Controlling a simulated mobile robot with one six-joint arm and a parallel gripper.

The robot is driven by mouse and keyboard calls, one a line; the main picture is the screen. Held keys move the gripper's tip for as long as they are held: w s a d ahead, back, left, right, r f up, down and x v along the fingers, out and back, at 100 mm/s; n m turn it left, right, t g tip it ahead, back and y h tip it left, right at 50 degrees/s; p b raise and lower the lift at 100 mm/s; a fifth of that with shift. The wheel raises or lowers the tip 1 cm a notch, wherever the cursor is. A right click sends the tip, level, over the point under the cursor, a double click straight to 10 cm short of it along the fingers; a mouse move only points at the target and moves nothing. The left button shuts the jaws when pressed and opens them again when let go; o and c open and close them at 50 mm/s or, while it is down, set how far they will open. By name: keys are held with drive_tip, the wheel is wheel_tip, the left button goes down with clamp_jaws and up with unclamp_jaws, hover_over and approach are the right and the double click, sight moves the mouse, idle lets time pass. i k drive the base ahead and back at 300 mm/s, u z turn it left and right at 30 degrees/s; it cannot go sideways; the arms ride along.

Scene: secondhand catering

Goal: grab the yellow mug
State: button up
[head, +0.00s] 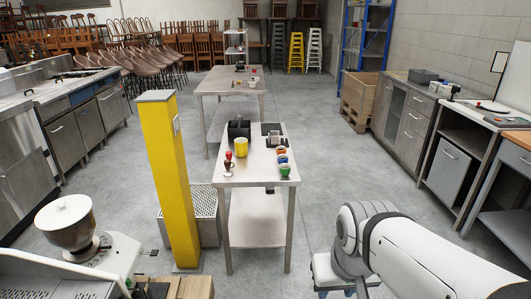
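The yellow mug (241,148) stands on the left part of a steel table (258,178) in the middle of the room. It is small in the head view, and its handle is hard to make out. A black box-like holder (239,130) stands just behind it. A small dark goblet-like item with a red top (228,163) stands in front of it to the left. My white arm comes in from the lower right, short of the table and apart from the mug. My gripper's fingers cannot be seen.
Several small coloured cups, such as a green one (285,171), line the table's right side. A yellow pillar (174,185) stands left of the table, with a perforated steel box (205,215) behind it. Grey floor is clear right of the table. Counters line both sides.

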sight(241, 144)
drive_tip(key=u, duration=0.05)
drive_tip(key=i, duration=2.65)
